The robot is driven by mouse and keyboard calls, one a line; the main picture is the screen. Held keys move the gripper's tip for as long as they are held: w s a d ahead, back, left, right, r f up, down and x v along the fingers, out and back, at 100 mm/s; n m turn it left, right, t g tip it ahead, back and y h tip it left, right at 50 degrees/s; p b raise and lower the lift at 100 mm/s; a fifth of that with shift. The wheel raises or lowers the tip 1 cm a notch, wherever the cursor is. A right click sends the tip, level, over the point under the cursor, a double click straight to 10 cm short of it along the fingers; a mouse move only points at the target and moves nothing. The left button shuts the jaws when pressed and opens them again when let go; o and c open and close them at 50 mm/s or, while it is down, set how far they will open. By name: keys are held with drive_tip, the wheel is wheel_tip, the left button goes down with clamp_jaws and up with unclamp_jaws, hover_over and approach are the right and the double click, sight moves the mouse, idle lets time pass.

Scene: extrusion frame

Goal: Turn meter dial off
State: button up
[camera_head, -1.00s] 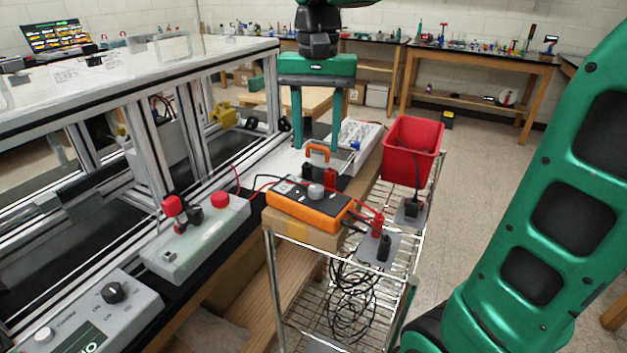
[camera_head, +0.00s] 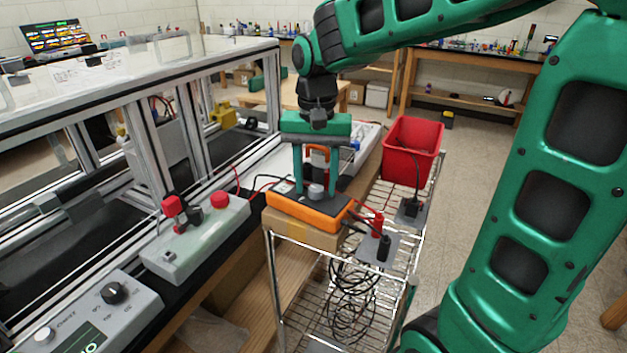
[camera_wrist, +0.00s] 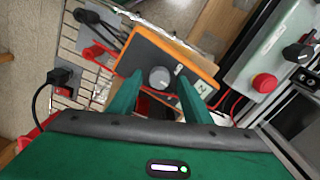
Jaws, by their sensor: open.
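The orange and black meter (camera_head: 300,203) lies on a cardboard box on top of the wire cart, and shows in the wrist view (camera_wrist: 150,62). Its round grey dial (camera_head: 315,191) stands up from the black face; in the wrist view the dial (camera_wrist: 160,77) sits between my finger tips. My gripper (camera_head: 315,188) points down at the meter, its two green fingers open on either side of the dial. In the wrist view my gripper (camera_wrist: 162,82) has gaps between fingers and dial. Whether the finger tips touch the meter's face, I cannot tell.
A red bin (camera_head: 412,148) stands behind the cart's right side. Red and black plugs (camera_head: 380,237) with leads are right of the meter.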

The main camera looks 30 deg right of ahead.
drive_tip(key=c, duration=1.1)
drive_tip(key=n, duration=0.5)
drive_tip(key=shift+n, duration=0.3)
drive_tip(key=n, duration=0.6)
drive_tip(key=o, duration=1.1)
